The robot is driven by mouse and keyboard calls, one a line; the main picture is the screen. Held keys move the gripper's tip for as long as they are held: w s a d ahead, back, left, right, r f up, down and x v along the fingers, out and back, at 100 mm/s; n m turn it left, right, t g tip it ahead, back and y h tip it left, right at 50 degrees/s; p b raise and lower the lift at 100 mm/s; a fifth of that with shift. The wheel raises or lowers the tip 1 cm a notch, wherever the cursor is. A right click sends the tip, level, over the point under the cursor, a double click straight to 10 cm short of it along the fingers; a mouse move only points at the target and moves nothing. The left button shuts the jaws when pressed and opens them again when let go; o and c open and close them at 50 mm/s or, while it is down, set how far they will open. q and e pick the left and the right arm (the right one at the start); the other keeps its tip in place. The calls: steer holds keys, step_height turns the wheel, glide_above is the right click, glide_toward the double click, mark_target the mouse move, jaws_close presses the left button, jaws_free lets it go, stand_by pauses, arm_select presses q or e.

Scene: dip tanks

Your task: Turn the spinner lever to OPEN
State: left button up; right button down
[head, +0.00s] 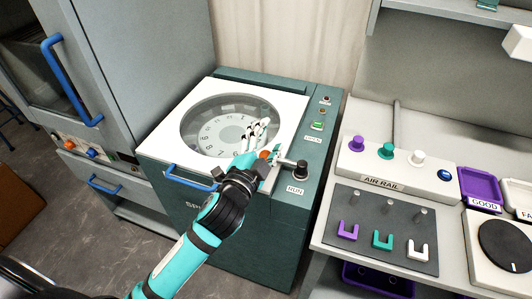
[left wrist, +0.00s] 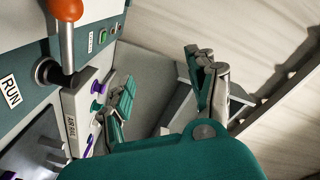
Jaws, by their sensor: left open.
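The spinner (head: 150,150) is a dark green box with a white top and a round clear lid. Its lever has an orange handle (head: 265,154) and a dark pivot (head: 300,169), and the handle points left from the pivot. The RUN label (head: 295,189) is below the pivot; the OPEN label (head: 313,139) is above it. My left gripper (head: 268,138) is open beside the orange handle, partly covering it. In the left wrist view the open fingers (left wrist: 165,80) have nothing between them, and the orange handle (left wrist: 66,10) is off to their left. My right gripper is not in view.
A grey cabinet with a blue handle (head: 70,85) stands left of the spinner. To the right, a bench holds the white AIR RAIL (head: 375,172) with coloured knobs, a grey plate of hooks (head: 372,240) and a purple tray (head: 480,184). A green switch (head: 317,125) is above OPEN.

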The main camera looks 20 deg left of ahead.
arm_select(q)
steer(key=s+d+r+m+g+h, duration=0.1)
steer(key=d+r+m+g+h, duration=0.1)
steer(key=d+r+m+h, duration=0.8)
steer(key=s+d+r+m+g+h, duration=0.15)
steer(key=d+r+m+h, duration=0.25)
steer(key=r+m+h, duration=0.65)
steer(key=s+d+f+m+g+y, duration=0.3)
steer(key=d+f+m+g, duration=0.35)
steer(key=m+g, duration=0.75)
steer(key=m+t+y, duration=0.2)
steer(key=m+y, duration=0.9)
steer(key=y, duration=0.8)
glide_toward(264, 153)
steer(key=shift+n, duration=0.25)
steer(key=p+x, duration=0.4)
steer(key=x, duration=0.6)
steer(key=shift+w+f, duration=0.15)
steer(key=shift+f, duration=0.1)
